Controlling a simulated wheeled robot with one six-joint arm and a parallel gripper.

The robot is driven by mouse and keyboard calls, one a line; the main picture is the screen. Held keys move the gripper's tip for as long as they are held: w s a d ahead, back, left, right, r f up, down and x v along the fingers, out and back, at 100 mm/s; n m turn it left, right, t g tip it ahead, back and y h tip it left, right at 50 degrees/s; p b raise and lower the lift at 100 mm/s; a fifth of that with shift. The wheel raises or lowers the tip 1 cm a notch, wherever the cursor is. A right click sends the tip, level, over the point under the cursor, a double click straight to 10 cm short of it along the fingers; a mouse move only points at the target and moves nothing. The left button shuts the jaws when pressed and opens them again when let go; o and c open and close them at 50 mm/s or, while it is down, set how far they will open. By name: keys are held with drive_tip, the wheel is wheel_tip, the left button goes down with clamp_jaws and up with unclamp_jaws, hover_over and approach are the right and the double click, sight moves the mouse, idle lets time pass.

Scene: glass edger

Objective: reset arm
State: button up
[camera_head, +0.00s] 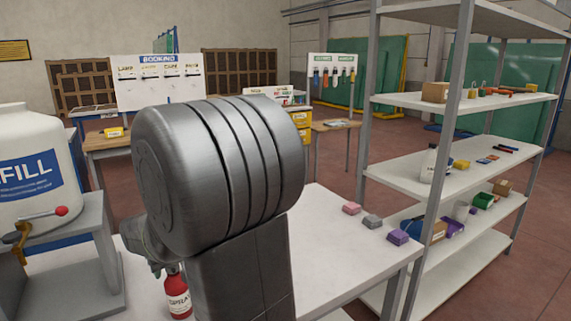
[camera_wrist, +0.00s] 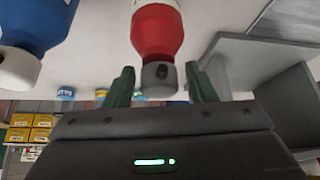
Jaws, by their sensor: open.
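My arm fills the middle of the head view and hides part of the white table (camera_head: 335,235). My gripper (camera_wrist: 162,82) is open, with its two green fingers apart in the wrist view. The bottle also shows below my gripper in the head view (camera_head: 178,302), partly hidden by my arm. A blue bottle (camera_wrist: 38,18) with a white cap is at the left of the wrist view.
A large white refill tank (camera_head: 25,150) sits on a grey stand (camera_head: 75,265) at the left. Pink, grey and purple blocks (camera_head: 398,237) lie along the table's right edge. A loaded shelf rack (camera_head: 455,185) stands close at right. Brown floor is open behind.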

drive_tip(key=shift+w+a+f, duration=0.15)
drive_tip(key=shift+w+f, duration=0.05)
drive_tip(key=shift+r, duration=1.25)
drive_tip(key=shift+s, duration=0.1)
